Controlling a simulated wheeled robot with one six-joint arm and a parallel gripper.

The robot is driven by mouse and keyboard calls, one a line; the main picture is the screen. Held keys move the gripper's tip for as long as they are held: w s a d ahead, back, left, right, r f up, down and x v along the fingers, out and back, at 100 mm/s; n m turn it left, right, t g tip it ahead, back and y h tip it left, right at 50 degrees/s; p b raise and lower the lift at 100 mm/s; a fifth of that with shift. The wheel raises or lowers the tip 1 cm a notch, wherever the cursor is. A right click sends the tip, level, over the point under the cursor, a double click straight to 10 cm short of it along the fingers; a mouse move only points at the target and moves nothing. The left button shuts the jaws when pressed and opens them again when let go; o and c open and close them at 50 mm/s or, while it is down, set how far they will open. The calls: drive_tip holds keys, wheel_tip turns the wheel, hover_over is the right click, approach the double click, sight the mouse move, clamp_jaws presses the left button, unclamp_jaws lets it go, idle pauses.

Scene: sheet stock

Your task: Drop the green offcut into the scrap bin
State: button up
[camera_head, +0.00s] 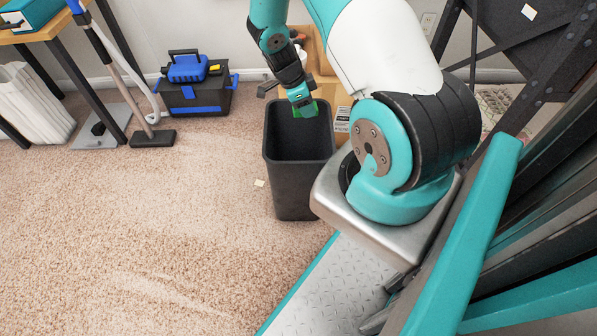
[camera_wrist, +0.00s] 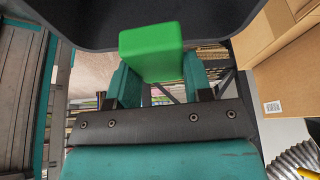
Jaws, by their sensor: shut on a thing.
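The green offcut (camera_wrist: 152,52) is a small bright green block, held between the two fingers of my gripper (camera_wrist: 155,85) in the wrist view. In the head view, my gripper (camera_head: 304,106) is over the mouth of the scrap bin, towards its back right, and a little green of the offcut (camera_head: 314,107) shows at the fingers. The scrap bin (camera_head: 293,190) is a dark, tall, open-topped bin standing on the carpet. Its dark rim (camera_wrist: 90,40) also shows in the wrist view, beyond the offcut. The bottom of the bin is not clearly visible.
Cardboard boxes (camera_head: 325,78) stand behind and right of the bin. A black and blue toolbox (camera_head: 197,96) is at the back wall. A broom (camera_head: 152,138) stands near a table at left. A small pale scrap (camera_head: 259,183) lies on the carpet.

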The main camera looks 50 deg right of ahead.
drive_tip(key=shift+f, duration=0.55)
drive_tip(key=o, duration=1)
drive_tip(key=p+v, duration=0.4)
drive_tip(key=v, duration=1.3)
drive_tip(key=shift+r, duration=0.3)
